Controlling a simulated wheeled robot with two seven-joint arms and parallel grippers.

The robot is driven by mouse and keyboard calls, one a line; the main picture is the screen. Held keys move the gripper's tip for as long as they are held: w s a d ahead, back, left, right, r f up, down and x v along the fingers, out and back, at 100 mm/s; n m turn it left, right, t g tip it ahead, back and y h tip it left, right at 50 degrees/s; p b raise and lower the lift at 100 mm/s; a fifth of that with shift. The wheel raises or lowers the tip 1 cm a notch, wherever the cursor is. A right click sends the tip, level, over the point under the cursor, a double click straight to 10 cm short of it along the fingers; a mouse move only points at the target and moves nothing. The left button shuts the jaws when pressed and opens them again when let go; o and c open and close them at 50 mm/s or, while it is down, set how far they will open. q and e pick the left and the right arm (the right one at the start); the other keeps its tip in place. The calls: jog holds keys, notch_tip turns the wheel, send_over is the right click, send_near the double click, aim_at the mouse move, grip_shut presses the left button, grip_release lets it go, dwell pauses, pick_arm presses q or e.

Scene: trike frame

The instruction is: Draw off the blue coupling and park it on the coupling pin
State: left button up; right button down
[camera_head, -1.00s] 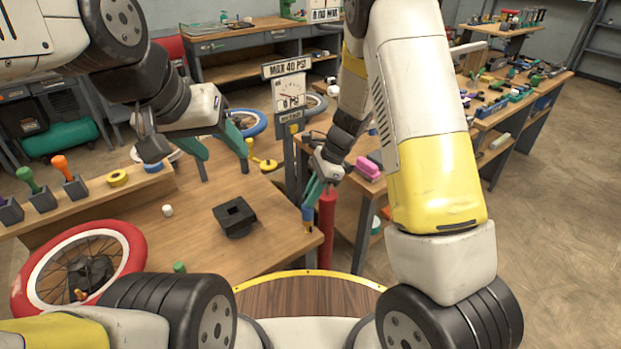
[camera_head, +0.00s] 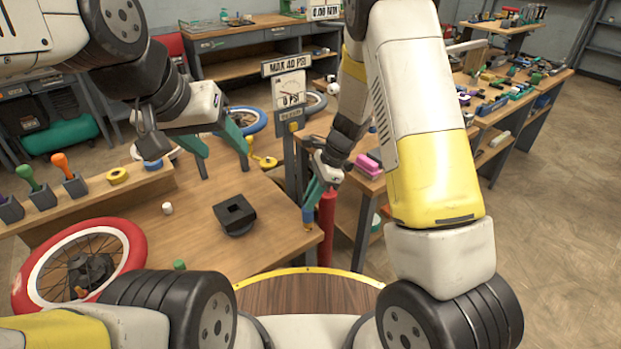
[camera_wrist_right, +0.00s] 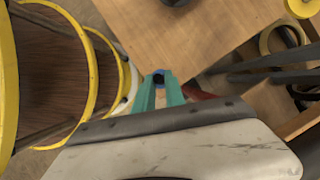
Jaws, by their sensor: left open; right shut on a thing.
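My right gripper (camera_head: 312,199) points down at the right front corner of the wooden table, its teal fingers shut on the small blue coupling (camera_head: 308,214). In the right wrist view the blue coupling (camera_wrist_right: 158,72) shows as a thin blue rim with a dark middle between the fingertips (camera_wrist_right: 160,84). The fingers hide part of it, and I cannot tell whether it is still seated on something below. My left gripper (camera_head: 224,174) is open and empty above the back of the table. I cannot make out the coupling pin for sure; a small green-topped peg (camera_head: 179,265) stands at the table's front edge.
A red upright cylinder (camera_head: 327,220) stands close beside my right gripper. A black square block (camera_head: 235,215) and a white knob (camera_head: 167,208) sit on the table. A gauge post (camera_head: 290,95) rises behind. A red-tyred wheel (camera_head: 130,245) is at front left.

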jog(key=shift+f, duration=0.85)
jog(key=c, duration=1.3)
grip_release()
jog(key=shift+v, duration=3.9)
jog(key=shift+r, duration=0.15)
